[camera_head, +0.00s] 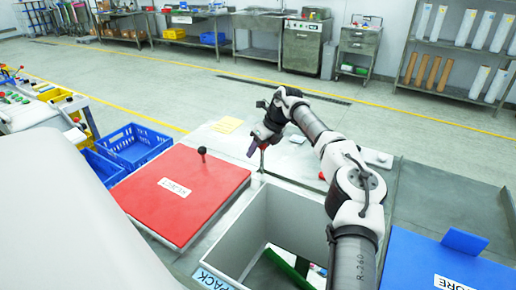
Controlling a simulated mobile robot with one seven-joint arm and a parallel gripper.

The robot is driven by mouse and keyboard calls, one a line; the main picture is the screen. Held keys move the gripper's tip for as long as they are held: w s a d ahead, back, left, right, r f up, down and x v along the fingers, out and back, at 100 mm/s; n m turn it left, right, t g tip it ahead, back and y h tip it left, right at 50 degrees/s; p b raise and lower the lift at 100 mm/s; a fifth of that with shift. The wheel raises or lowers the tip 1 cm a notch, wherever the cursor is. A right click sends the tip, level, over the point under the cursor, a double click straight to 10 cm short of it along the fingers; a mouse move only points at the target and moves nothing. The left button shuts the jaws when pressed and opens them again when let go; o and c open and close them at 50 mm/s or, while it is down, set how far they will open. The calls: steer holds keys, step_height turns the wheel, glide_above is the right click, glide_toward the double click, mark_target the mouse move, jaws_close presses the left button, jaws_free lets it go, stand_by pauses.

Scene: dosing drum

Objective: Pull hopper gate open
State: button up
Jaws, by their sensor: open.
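My gripper (256,146) hangs at the end of my arm, low over the pale worktop behind the open bin, with its fingers pointing down. It is open. A thin upright red-tipped rod (263,148) shows right beside the fingers; I cannot tell whether they touch it. I cannot make out with certainty which part is the hopper gate. A small red knob (322,176) shows farther right, partly behind my arm.
The open bin marked PACK (243,232) has a green strip inside. Left is a red lid marked REJECT (182,202) with an upright black knob (202,152); right is a blue lid (420,262). Blue crates (135,146) stand at left. My arm crosses the bin's right side.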

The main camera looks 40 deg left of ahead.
steer(key=b+v, duration=0.2)
steer(key=v, duration=1.1)
steer(key=shift+r+b, duration=0.3)
steer(key=shift+r, duration=0.05)
steer(key=shift+w+d, duration=0.1)
steer(key=shift+d, duration=0.05)
